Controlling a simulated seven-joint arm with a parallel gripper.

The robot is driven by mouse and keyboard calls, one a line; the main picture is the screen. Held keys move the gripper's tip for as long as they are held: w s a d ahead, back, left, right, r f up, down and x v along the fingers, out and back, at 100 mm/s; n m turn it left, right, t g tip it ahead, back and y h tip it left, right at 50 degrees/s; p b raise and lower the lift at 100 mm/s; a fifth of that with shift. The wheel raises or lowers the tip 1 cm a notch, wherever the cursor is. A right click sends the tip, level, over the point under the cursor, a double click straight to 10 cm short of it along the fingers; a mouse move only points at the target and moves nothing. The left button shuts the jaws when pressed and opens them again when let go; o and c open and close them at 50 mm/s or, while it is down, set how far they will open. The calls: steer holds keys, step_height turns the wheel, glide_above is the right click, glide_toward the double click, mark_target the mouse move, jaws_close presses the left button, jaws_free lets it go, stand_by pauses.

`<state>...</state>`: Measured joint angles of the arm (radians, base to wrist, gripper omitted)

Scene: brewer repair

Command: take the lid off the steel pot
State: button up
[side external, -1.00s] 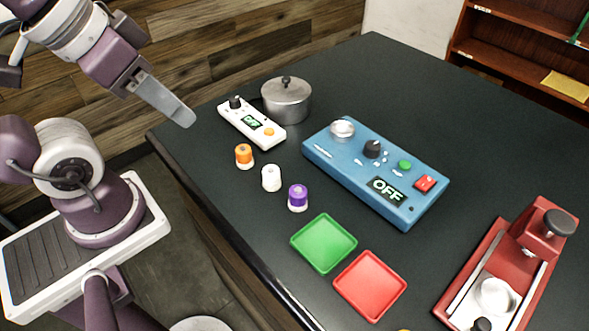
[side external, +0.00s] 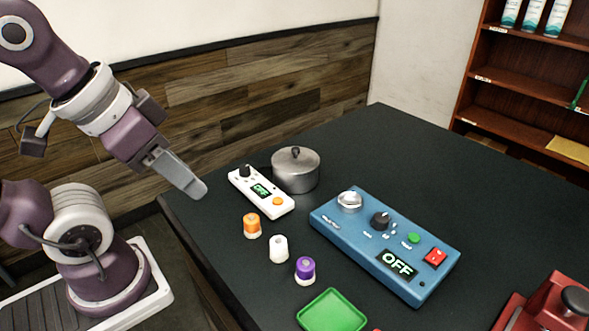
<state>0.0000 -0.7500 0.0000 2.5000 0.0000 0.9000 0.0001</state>
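The steel pot (side external: 297,177) stands at the back left of the dark table, behind a white control box. Its lid (side external: 295,157) is on it, with a dark knob (side external: 295,151) on top. My gripper (side external: 195,190) is in the air to the left of the pot, near the table's left edge, pointing down and to the right. It is apart from the pot and touches nothing that I can see. Its fingers overlap from this side, so I cannot tell whether they are open or shut.
A blue box (side external: 385,245) is to the right. Orange (side external: 252,225), white (side external: 279,249) and purple (side external: 305,270) capped containers stand in front. A green tray (side external: 332,312) is nearer. The back right of the table is clear.

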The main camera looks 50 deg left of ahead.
stand_by(0.4)
steer(key=shift+o, duration=1)
